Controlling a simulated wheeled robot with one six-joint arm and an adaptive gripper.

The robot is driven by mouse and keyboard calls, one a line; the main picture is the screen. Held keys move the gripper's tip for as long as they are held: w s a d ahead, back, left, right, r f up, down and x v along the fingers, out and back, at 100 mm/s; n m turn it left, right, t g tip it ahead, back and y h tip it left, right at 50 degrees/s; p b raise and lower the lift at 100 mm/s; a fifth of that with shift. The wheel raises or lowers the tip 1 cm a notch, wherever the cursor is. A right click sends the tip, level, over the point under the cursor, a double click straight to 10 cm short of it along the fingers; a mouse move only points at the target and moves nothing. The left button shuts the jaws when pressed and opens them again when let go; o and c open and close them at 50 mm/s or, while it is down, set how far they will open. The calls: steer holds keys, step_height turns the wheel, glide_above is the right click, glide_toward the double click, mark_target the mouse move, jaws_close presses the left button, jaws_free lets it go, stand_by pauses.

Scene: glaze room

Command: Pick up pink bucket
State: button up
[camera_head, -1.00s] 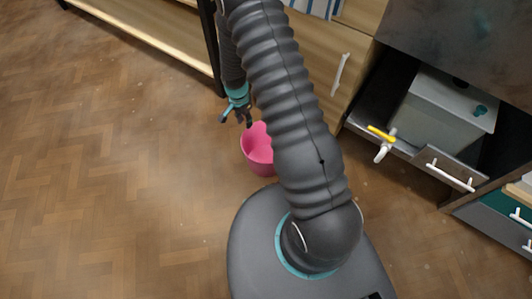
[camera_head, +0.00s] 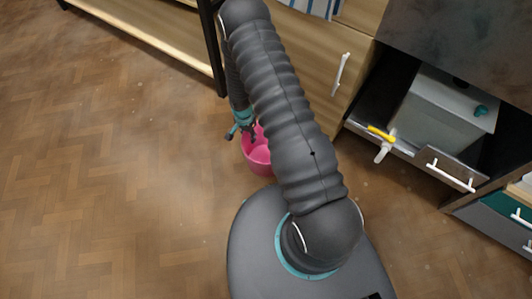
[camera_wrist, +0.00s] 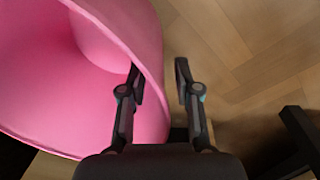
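The pink bucket (camera_head: 258,157) stands on the wooden floor, partly hidden behind my arm in the head view. In the wrist view the bucket (camera_wrist: 110,40) fills the left side, its open mouth facing the camera. My gripper (camera_wrist: 158,75) is open, with its two fingers on either side of the bucket's rim wall. The left finger is over the inside of the bucket and the right finger is outside, over the floor. I cannot tell whether either finger touches the wall. In the head view my gripper (camera_head: 245,134) is at the bucket's far rim.
A wooden cabinet (camera_head: 315,70) with a white handle stands behind the bucket. An open drawer holding a grey box (camera_head: 440,118) and a yellow-and-white item (camera_head: 382,137) is at the right. A dark shelf leg (camera_head: 212,50) is near my gripper. The floor at left is clear.

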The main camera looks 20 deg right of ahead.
jaws_close()
steer(key=shift+r, duration=0.1)
stand_by(0.3)
